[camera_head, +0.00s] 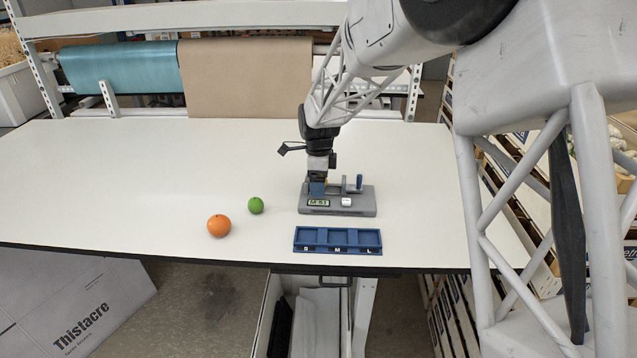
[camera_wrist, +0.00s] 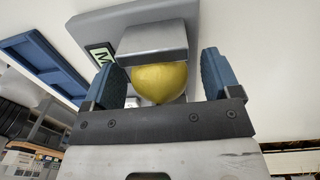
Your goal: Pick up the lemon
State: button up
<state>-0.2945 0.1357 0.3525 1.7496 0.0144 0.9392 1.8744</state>
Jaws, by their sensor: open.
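The yellow lemon (camera_wrist: 160,82) shows in the wrist view, between the two blue fingers of my gripper (camera_wrist: 162,76). Gaps show on both sides of it, so the fingers are open and apart from it. A grey block of the measuring device partly covers the lemon. In the head view my gripper (camera_head: 318,187) points down at the left part of the grey device (camera_head: 361,207), which has a small display. The lemon is mostly hidden there by the gripper.
A blue tray (camera_head: 338,251) with compartments marked S, M and L lies in front of the device, near the table edge. A green lime (camera_head: 256,205) and an orange (camera_head: 219,225) lie to the left. The left of the white table (camera_head: 120,190) is clear.

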dwell(0.3)
jog(key=c, duration=1.1)
jog(key=shift+r, duration=0.15)
jog(key=shift+r, duration=0.9)
jog(key=shift+s+r, duration=0.25)
jog(key=shift+r, duration=0.55)
jog(key=s+d, duration=0.2)
jog(key=s, duration=0.5)
jog(key=s+d+r, duration=0.1)
jog(key=s+d, duration=0.1)
jog(key=s, duration=0.5)
jog(key=shift+s+d+r, duration=0.2)
jog(key=shift+s+d, duration=0.1)
jog(key=shift+s, duration=0.1)
